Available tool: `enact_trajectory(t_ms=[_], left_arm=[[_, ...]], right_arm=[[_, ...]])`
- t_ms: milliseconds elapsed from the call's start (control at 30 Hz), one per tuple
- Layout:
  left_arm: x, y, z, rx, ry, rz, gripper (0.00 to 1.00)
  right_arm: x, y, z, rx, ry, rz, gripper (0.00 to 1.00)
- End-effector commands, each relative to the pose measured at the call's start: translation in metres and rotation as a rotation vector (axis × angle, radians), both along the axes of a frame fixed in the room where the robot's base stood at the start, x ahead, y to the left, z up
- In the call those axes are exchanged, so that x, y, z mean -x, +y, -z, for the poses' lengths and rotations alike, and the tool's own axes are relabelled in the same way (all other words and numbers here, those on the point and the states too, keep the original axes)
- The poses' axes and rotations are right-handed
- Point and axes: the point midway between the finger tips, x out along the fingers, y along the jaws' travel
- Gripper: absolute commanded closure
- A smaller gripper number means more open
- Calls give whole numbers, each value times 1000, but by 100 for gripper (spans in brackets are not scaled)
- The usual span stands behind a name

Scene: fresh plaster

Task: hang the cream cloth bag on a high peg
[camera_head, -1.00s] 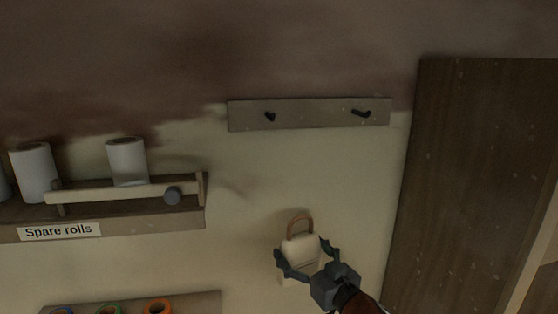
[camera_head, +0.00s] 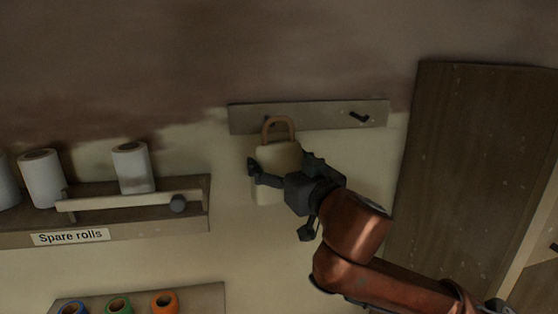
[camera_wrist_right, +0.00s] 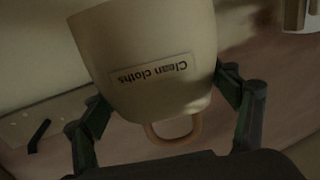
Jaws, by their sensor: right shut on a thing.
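The cream cloth bag (camera_head: 279,157) is upright in my right gripper (camera_head: 281,172), just in front of the peg board (camera_head: 318,115). The bag's brown loop handle (camera_head: 279,124) overlaps the board's left end, and the left peg is mostly hidden behind it. I cannot tell whether the loop is around that peg. The right peg (camera_head: 359,117) is bare. In the right wrist view the bag (camera_wrist_right: 150,55) shows upside down with a "Clean cloths" label, between the fingers. The bare peg (camera_wrist_right: 39,135) shows at the lower left there. My left gripper is not in view.
A "Spare rolls" shelf (camera_head: 120,228) with a front rail and white rolls (camera_head: 131,167) is at left. Below it a lower shelf (camera_head: 205,296) holds blue, green and orange rolls. A dark wooden door or panel (camera_head: 475,160) stands at right. The wall right of the bag is clear.

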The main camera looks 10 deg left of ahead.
Motion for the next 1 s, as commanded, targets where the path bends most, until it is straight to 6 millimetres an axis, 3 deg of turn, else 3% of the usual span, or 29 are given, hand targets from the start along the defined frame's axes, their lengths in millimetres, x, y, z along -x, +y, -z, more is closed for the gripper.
enact_trajectory(t_ms=[1000], left_arm=[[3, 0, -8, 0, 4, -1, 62]], right_arm=[[-23, 11, -4, -2, -4, -1, 53]])
